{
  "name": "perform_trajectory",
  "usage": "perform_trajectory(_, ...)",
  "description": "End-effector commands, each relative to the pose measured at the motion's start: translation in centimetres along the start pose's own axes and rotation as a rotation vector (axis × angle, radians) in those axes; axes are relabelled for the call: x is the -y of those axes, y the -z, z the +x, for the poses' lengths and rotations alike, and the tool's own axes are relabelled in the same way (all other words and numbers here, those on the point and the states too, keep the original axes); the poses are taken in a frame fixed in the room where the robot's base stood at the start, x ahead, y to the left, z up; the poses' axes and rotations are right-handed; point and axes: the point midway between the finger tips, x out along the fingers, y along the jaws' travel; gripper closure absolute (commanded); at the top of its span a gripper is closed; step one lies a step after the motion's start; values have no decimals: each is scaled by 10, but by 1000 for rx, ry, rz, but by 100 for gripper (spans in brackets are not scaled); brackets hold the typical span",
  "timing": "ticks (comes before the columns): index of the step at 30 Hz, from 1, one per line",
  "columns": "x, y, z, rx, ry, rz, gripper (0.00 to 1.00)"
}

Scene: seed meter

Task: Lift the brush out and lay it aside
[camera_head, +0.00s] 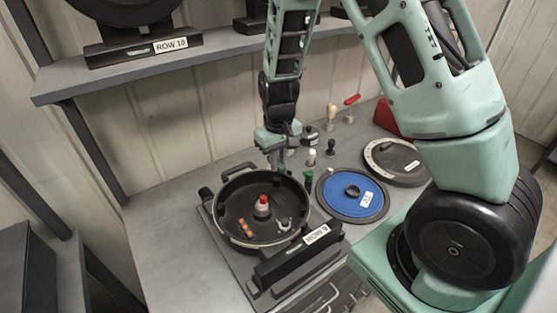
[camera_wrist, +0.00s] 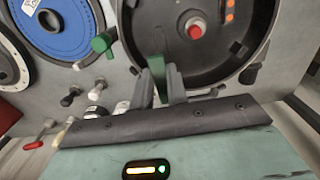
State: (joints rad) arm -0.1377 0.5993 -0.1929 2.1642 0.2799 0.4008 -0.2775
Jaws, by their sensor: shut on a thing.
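My gripper (camera_head: 277,160) points down at the back inner edge of the round black meter housing (camera_head: 226,238).
A blue disc (camera_head: 337,189) lies right of the housing, with a round dark-and-pale part (camera_head: 380,157) behind it. Several small knobbed tools, one green (camera_head: 308,177), stand near my gripper. A ROW 9 block (camera_head: 300,254) is in front. Bench at left is clear.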

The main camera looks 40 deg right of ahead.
Motion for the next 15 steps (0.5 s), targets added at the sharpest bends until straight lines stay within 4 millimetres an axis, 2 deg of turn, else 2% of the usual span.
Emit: perform_trajectory(15, 0, 0, -27, 0, 1, 0, 100)
